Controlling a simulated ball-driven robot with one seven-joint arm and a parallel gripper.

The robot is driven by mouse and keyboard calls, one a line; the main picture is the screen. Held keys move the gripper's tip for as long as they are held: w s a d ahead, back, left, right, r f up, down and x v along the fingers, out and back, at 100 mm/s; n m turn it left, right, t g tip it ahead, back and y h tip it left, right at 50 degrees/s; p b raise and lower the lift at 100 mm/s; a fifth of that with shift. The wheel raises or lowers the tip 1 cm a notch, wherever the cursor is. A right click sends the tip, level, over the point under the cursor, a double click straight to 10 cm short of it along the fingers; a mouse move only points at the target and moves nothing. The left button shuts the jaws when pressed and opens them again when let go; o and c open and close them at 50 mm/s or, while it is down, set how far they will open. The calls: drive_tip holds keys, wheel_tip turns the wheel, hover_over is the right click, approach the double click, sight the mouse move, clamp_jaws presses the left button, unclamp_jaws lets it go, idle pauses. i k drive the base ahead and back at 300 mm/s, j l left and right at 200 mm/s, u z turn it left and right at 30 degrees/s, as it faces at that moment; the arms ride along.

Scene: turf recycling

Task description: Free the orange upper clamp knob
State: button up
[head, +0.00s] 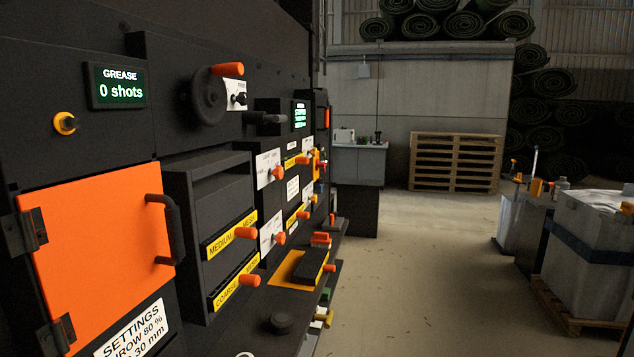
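An orange knob (277,173) sticks out from a white label plate (266,165) on the black machine front, right of the screen drawers. A second orange knob (279,238) sits below it on another white plate. The upper one looks like the upper clamp knob, but the plate lettering is too small to read for certain. More small orange knobs (303,160) show farther along the panel. I cannot tell whether any knob is tight or loose. My gripper is not in view.
Drawers labelled MEDIUM MESH (232,236) and COARSE have orange handles. A black ledge (285,305) juts out below the knobs. The floor (420,260) right of the machine is clear up to bags on pallets.

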sight(277, 172)
drive_tip(key=i+l+u, duration=0.2)
drive_tip(key=i, duration=0.15)
drive_tip(key=i+l+u, duration=0.15)
drive_tip(key=i, duration=0.25)
drive_tip(key=i+l, duration=0.45)
drive_tip(key=i, duration=0.15)
drive_tip(key=z, duration=0.05)
